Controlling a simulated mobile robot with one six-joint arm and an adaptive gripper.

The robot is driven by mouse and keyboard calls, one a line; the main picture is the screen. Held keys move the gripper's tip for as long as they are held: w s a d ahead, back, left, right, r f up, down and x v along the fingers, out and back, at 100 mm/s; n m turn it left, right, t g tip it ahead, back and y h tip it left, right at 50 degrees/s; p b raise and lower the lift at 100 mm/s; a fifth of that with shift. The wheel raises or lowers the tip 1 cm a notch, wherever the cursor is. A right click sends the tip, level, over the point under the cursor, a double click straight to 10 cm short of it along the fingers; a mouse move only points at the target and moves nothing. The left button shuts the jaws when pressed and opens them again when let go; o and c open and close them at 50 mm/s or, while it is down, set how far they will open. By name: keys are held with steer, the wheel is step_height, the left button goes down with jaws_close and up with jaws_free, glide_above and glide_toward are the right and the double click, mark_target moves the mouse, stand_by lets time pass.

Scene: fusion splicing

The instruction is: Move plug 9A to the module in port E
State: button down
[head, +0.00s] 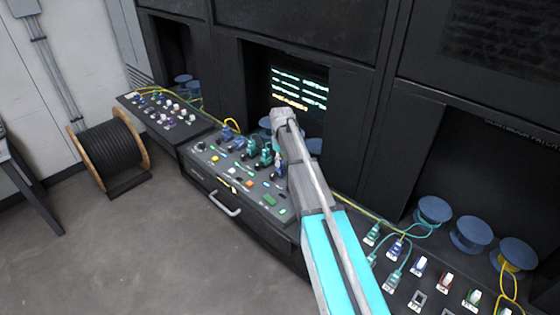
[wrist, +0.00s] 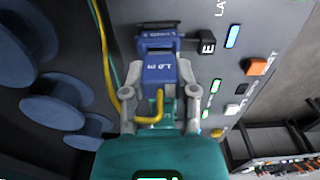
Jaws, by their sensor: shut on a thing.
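In the wrist view my gripper (wrist: 160,96) is shut with its two grey fingers on either side of a blue plug (wrist: 160,70). The plug has white lettering that I cannot read surely as 9A. A yellow cable bends out between the fingers. Directly ahead of the plug is a dark blue module (wrist: 157,44) beside the black E label (wrist: 207,43). Plug and module are in line and appear to meet; I cannot tell how deep the plug sits.
The console panel (head: 228,185) holds several other plugs, lights and buttons. A lower panel with more modules (head: 418,266) is at the right. Blue spools (head: 471,234) stand behind it; others (wrist: 52,103) are left in the wrist view. A yellow cable (wrist: 104,60) runs close by.

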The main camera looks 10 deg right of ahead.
steer(key=shift+f, duration=0.3)
steer(key=shift+c, duration=1.5)
jaws_free()
